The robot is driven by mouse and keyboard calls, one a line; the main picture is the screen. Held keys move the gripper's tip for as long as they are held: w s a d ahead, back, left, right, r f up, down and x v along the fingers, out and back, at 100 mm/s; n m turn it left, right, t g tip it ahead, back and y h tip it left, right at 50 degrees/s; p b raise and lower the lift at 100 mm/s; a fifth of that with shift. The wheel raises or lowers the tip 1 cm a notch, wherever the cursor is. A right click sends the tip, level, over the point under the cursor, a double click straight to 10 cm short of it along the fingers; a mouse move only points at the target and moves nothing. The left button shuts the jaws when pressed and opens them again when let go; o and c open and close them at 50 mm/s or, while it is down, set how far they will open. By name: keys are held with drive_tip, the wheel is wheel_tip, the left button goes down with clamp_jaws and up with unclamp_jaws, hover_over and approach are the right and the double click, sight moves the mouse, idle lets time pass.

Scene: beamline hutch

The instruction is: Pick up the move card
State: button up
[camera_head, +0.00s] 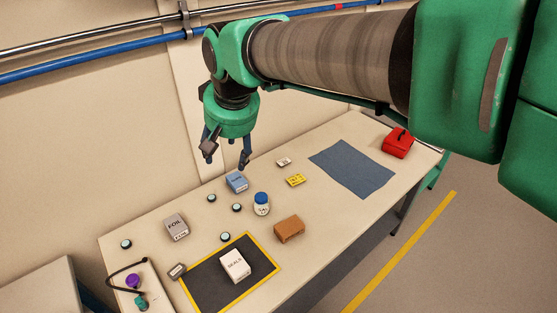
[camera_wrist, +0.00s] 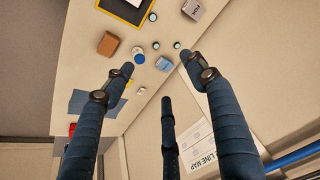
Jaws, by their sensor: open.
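Two small card-like pieces lie on the table in the head view: a yellow one with dark marks (camera_head: 295,181) and a smaller white one (camera_head: 284,162). Their print is too small to read, so I cannot tell which is the move card. In the wrist view the white piece (camera_wrist: 141,90) lies beyond the left finger, and the yellow one is partly hidden near that finger. My gripper (camera_head: 227,157) is open and empty, pointing down above the table's back edge, left of both pieces. Its spread fingers also show in the wrist view (camera_wrist: 155,64).
A blue box (camera_head: 237,182) and a blue-capped bottle (camera_head: 261,204) stand near the cards, with a brown box (camera_head: 289,229) in front. A blue-grey mat (camera_head: 352,168) and a red case (camera_head: 397,143) lie to the right. The wall is close behind my gripper.

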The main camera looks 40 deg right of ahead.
drive_tip(key=w+d+m+g+p, duration=0.1)
drive_tip(key=w+d, duration=0.4)
drive_tip(key=w, duration=0.3)
drive_tip(key=w+d+m, duration=0.2)
drive_tip(key=w+d, duration=0.3)
drive_tip(key=w, duration=0.3)
drive_tip(key=m+g+p, duration=0.3)
drive_tip(key=m+p, duration=0.1)
drive_tip(key=m, duration=0.4)
hover_over(285, 162)
wheel_tip(285, 162, down, 38)
drive_tip(key=shift+w+f+y, duration=0.1)
drive_tip(key=shift+y, duration=0.2)
drive_tip(key=shift+f, duration=4.25)
drive_tip(key=shift+f, duration=0.15)
drive_tip(key=shift+f+b, duration=0.3)
drive_tip(key=shift+f, duration=2.2)
